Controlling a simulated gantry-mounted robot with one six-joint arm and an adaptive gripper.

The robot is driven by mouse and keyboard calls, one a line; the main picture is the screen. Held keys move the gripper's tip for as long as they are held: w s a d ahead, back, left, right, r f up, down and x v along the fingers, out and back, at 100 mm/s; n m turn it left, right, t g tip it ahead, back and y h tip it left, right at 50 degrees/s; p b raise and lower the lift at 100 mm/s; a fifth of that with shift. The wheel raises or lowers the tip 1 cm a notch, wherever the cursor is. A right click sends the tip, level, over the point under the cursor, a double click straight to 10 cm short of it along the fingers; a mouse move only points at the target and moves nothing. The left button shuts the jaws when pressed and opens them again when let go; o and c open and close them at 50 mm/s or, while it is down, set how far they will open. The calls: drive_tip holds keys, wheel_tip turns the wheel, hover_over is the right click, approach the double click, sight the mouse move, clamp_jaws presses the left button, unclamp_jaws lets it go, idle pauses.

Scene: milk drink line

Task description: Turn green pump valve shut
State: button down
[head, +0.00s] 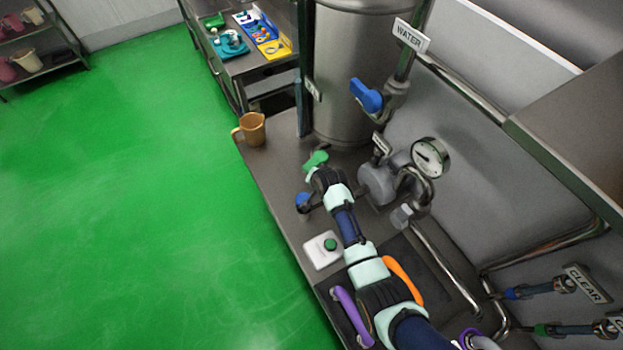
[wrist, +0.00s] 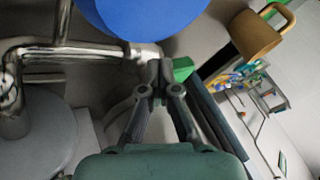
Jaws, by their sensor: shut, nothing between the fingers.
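The green valve handle (head: 316,160) is on the counter beside the steel tank in the head view, just past the end of my arm. My gripper (head: 318,174) is shut and empty, close to this handle. In the wrist view the fingertips (wrist: 159,74) are together, and part of the green handle (wrist: 182,68) shows just to their right. I cannot tell whether they touch it. The wrist view shows a metal pipe running to the fingertips from the left. The handle's stem and valve body are mostly hidden.
A round blue knob (head: 303,201) is beside my wrist; a large blue surface (wrist: 150,18) fills the top of the wrist view. A pump (head: 378,184), gauge (head: 431,157) and blue water valve handle (head: 366,95) are to the right. A tan jug (head: 253,130) stands at the counter edge.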

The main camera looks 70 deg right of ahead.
drive_tip(key=shift+w+d+f+b, duration=0.15)
drive_tip(key=shift+w+b, duration=0.45)
drive_tip(key=shift+w, duration=0.8)
drive_tip(key=shift+w, duration=0.1)
drive_tip(key=s+a+r+p, duration=0.1)
drive_tip(key=a+r+p, duration=0.5)
drive_tip(key=r+p, duration=0.2)
drive_tip(key=p, duration=0.2)
drive_tip(key=shift+p, duration=0.3)
drive_tip(key=shift+r, duration=0.1)
